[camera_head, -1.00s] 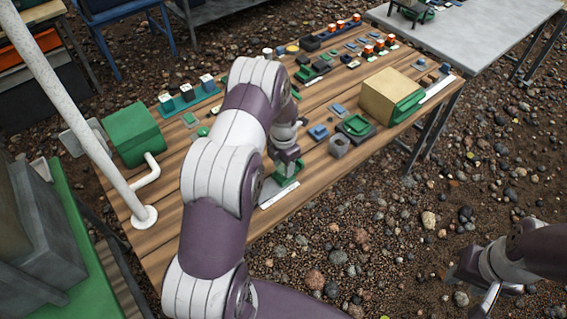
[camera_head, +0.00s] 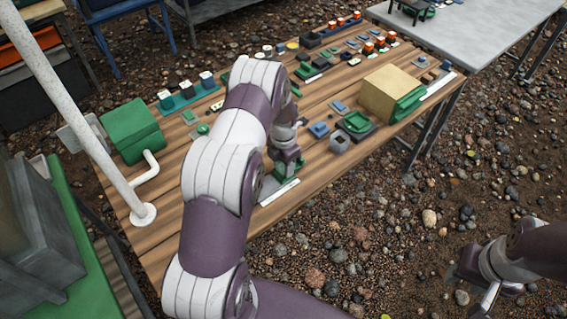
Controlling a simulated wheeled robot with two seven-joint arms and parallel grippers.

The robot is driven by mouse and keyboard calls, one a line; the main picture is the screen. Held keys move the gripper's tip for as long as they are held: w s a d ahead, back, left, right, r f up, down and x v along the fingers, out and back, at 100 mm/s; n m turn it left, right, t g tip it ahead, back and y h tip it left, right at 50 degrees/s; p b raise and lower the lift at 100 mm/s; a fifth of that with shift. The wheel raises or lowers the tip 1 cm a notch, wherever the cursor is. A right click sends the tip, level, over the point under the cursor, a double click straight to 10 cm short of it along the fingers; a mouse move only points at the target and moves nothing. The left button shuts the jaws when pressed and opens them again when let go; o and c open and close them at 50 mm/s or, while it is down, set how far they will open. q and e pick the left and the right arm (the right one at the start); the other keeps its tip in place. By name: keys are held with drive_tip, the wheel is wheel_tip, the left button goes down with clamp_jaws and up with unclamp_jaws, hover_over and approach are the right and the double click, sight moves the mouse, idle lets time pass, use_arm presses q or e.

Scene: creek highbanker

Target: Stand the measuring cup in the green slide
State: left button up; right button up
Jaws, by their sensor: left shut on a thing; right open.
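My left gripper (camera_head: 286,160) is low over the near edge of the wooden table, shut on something. Its jaws and my arm hide the held thing, and I cannot make out the measuring cup there. A green piece (camera_head: 281,174), which looks like the green slide, lies directly under the jaws, partly covered by them. A white strip (camera_head: 279,193) lies along its near side. I cannot tell whether the held thing touches the green piece. My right gripper (camera_head: 470,283) is open and empty over the gravel at the lower right, away from the table.
Right of my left gripper stand a grey hollow block (camera_head: 340,143), a green tray (camera_head: 357,122) and a tan box (camera_head: 384,96). A green box (camera_head: 131,128) and a white pole (camera_head: 88,138) stand at the left. Small parts crowd the table's back.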

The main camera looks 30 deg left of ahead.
use_arm(q)
drive_tip(key=shift+f, duration=0.25)
drive_tip(key=shift+f, duration=0.1)
